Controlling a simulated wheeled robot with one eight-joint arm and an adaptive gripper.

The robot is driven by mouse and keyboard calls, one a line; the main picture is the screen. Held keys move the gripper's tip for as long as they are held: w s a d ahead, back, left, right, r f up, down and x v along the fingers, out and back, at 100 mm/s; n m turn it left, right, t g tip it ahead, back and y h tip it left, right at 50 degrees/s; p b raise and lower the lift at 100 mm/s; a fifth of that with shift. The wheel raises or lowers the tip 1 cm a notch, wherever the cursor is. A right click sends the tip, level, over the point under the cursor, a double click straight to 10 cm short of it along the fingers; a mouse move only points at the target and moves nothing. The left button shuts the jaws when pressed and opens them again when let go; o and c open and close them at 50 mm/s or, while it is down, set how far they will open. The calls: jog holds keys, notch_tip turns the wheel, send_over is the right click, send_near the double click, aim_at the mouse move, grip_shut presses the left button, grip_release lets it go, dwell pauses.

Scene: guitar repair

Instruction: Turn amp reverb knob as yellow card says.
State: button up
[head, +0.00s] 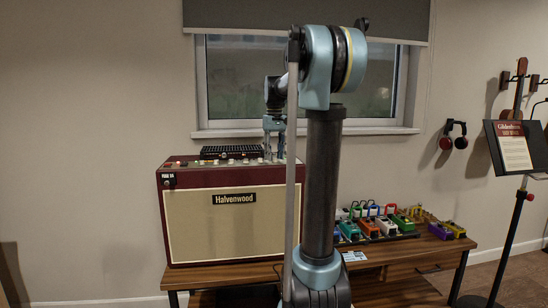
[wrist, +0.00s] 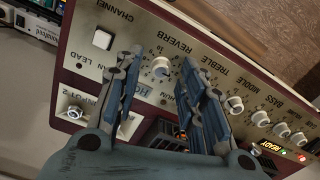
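The maroon amp (head: 216,225) with a cream front stands on the wooden bench, its row of knobs along the top. In the wrist view, the pale reverb knob (wrist: 160,67) shows beside the REVERB lettering on the panel. My gripper (wrist: 162,62) has its two blue fingers apart, one on each side of this knob in the picture. I cannot tell whether they touch it. In the head view, my gripper (head: 275,155) points down over the amp's top right end. The knob's pointer is too small to read. I cannot make out a yellow card.
More knobs (wrist: 261,118), for treble, middle and bass, sit right of my gripper in the wrist view. A dark grille (head: 229,150) stands on the amp. Several coloured pedals (head: 368,228) fill the bench to the right. A sign stand (head: 513,155) is at far right.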

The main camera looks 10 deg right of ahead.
jog(key=shift+f, duration=0.35)
jog(key=shift+c, duration=0.6)
grip_shut()
jog(key=shift+m, duration=0.6)
jog(key=m, duration=0.4)
jog(key=shift+w+m, duration=0.1)
jog(key=shift+m, duration=0.3)
jog(key=m, duration=0.5)
jog(key=shift+r+m, duration=0.1)
jog(key=shift+m, duration=0.2)
